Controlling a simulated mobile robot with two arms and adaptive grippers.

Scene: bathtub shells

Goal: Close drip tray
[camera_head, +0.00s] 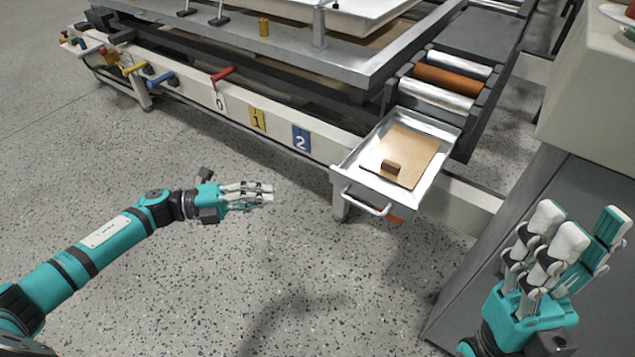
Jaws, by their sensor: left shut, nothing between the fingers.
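The drip tray (349,166) is a shallow metal tray pulled out from the near corner of the large machine frame. A brown board with a small dark brown block lies in it. A metal bar handle (366,203) is on its front side. My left gripper (272,191) is to the left of the tray, apart from it, with its fingers together and nothing between them. My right gripper (575,240) is at the lower right, fingers pointing up and spread apart, empty and away from the tray.
The white frame rail (200,85) carries number plates and coloured handles. Rollers (447,82) lie behind the tray. A grey cabinet (530,220) stands at the right, close to my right gripper. The speckled floor in front of the tray is clear.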

